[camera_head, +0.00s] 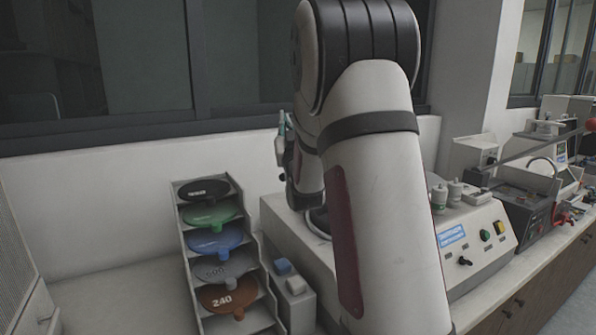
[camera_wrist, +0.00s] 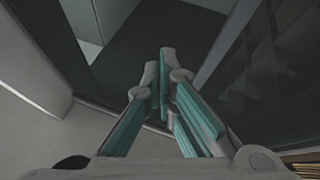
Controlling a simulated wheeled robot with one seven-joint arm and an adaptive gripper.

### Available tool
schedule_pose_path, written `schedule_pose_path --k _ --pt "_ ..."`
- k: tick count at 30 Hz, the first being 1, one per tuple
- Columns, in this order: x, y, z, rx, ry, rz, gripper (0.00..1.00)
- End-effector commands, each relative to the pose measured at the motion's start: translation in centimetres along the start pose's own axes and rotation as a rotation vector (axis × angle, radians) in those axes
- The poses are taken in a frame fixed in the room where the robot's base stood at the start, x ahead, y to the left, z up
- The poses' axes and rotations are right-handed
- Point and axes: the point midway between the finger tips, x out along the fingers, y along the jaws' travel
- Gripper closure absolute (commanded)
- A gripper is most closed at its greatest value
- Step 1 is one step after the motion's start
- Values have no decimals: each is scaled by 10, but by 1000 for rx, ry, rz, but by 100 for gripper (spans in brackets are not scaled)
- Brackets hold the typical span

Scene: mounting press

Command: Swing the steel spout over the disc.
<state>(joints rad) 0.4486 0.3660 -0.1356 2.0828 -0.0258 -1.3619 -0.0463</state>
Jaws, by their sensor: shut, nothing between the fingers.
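My gripper (camera_head: 283,128) is raised above the left part of the grey-white machine (camera_head: 292,236), beside my arm, and points upward. In the wrist view my gripper (camera_wrist: 163,62) shows its teal-padded fingers with the tips together and nothing between them. A small dark curved edge (camera_head: 318,226) on the machine top shows left of my arm; it may be the rim around the disc. The disc itself and the steel spout are not clearly seen; my arm covers the middle of the machine.
A stepped rack (camera_head: 190,262) of coloured discs stands left of the machine. A dark window (camera_wrist: 150,45) fills the wrist view.

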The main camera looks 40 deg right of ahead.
Motion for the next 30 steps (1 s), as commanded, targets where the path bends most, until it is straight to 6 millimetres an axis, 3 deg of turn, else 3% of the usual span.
schedule_pose_path --k 5,11,24,30 --pt "-16 19 2 23 -66 -179 100" --pt "-51 37 14 68 -191 -372 100" --pt "-167 86 40 190 -557 -665 100" --pt "-184 90 45 210 -614 -699 100"
